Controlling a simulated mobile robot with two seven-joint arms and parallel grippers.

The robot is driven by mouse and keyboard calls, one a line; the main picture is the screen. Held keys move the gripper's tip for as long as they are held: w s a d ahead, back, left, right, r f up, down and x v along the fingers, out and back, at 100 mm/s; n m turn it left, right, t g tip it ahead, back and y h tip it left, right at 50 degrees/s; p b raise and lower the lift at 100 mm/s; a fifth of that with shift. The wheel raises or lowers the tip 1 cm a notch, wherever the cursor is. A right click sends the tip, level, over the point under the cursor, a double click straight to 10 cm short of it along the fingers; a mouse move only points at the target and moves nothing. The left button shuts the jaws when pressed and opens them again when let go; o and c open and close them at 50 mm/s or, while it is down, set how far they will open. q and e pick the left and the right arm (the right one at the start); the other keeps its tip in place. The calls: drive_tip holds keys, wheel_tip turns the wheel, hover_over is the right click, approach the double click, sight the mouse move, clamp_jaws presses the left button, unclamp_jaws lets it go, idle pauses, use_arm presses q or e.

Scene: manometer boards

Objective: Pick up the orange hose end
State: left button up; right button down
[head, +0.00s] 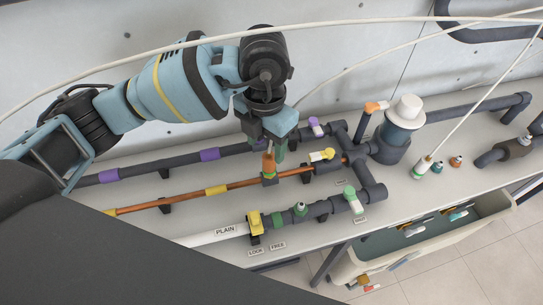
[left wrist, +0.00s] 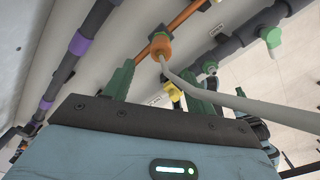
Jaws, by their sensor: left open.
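The orange hose end (head: 269,165) stands on a small dark fitting (head: 269,180) on the copper pipe, just under my left gripper. In the left wrist view the orange hose end (left wrist: 160,47) sits ahead of the jaws, with a pale hose (left wrist: 215,97) running from it across to the right. My left gripper (head: 276,152) is open, pointing down from above. Its green fingers (left wrist: 165,78) stand apart in the left wrist view, and nothing is held. The fingers partly hide the hose end's top in the head view. My right gripper is not in view.
A yellow-handled valve (head: 325,155) and purple valve (head: 315,127) are close to the right of the gripper. A hose with a green-and-white end (head: 422,167) stands at right on the bench. Pale hoses cross overhead.

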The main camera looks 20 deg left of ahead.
sight(268, 157)
use_arm(q)
drive_tip(key=shift+w+f, duration=0.25)
drive_tip(key=shift+w, duration=0.65)
drive_tip(key=shift+s+f, duration=0.2)
drive_tip(key=shift+s, duration=0.15)
drive_tip(key=shift+s+f, duration=0.15)
drive_tip(key=shift+f, duration=0.7)
drive_tip(key=shift+w+f, duration=0.2)
drive_tip(key=shift+s+d+f, duration=0.1)
drive_tip(key=shift+f, duration=2.45)
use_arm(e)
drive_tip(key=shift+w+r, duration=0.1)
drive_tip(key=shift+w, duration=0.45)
use_arm(q)
drive_tip(key=shift+c, duration=0.5)
